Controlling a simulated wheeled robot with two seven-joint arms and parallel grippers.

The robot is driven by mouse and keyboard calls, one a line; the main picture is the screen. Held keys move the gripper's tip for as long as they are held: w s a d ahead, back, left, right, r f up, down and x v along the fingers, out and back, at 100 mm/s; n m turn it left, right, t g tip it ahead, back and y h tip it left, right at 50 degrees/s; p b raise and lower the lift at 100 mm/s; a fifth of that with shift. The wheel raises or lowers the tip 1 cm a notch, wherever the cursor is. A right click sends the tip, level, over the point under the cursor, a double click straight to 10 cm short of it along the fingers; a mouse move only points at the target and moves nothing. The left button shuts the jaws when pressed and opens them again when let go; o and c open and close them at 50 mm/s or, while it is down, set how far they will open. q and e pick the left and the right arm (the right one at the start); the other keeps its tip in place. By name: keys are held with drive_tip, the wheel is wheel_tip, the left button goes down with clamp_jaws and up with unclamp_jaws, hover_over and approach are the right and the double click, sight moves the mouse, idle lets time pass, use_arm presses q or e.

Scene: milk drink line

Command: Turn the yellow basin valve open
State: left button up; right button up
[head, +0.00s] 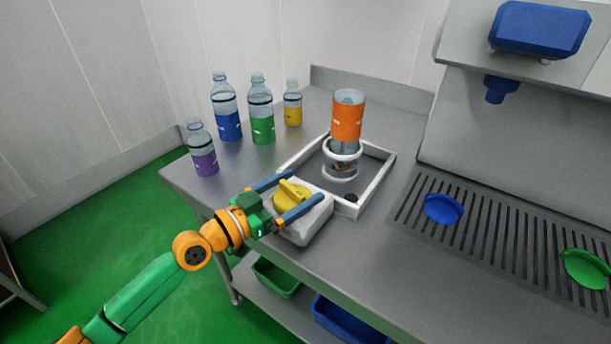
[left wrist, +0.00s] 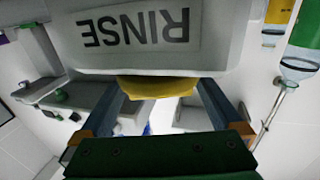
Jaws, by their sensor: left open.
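The yellow valve (head: 291,196) is a knob with a raised bar on a white block (head: 312,226) at the front left of the basin (head: 374,182). My left gripper (head: 308,186) is open, with one blue finger on each side of the valve. Whether the fingers touch it, I cannot tell. In the left wrist view the valve (left wrist: 157,87) shows between the two fingers (left wrist: 160,95), below an upside-down RINSE label (left wrist: 135,28). My right gripper is not in view.
Several bottles, one purple (head: 204,163), stand at the back left of the counter. Blue (head: 443,209) and green (head: 584,268) pieces lie on the slotted grate at right.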

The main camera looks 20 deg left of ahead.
sight(290, 193)
use_arm(q)
drive_tip(key=shift+x, duration=1.15)
drive_tip(key=c, duration=1.1)
drive_tip(key=r+n+y+p, duration=0.1)
drive_tip(key=p, duration=0.4)
drive_tip(key=shift+a+r+t, duration=0.1)
drive_tip(key=shift+r+t, duration=0.1)
drive_tip(key=shift+t, duration=0.2)
drive_tip(key=shift+c, duration=0.2)
drive_tip(key=n+y+p, duration=0.1)
drive_tip(key=p, duration=0.1)
drive_tip(key=t+y+p, duration=0.1)
drive_tip(key=p, duration=0.1)
drive_tip(key=shift+w+a+f+n+y, duration=0.15)
drive_tip(key=shift+a+f+n+y, duration=0.15)
drive_tip(key=shift+n, duration=0.1)
drive_tip(key=shift+f+y+p, duration=0.15)
drive_tip(key=shift+y+p, duration=0.15)
drive_tip(key=shift+p, duration=0.05)
drive_tip(key=shift+f, duration=0.2)
drive_tip(key=o, duration=1.1)
drive_tip(key=shift+o, duration=0.2)
drive_tip(key=v, duration=0.7)
drive_tip(key=shift+f, duration=0.1)
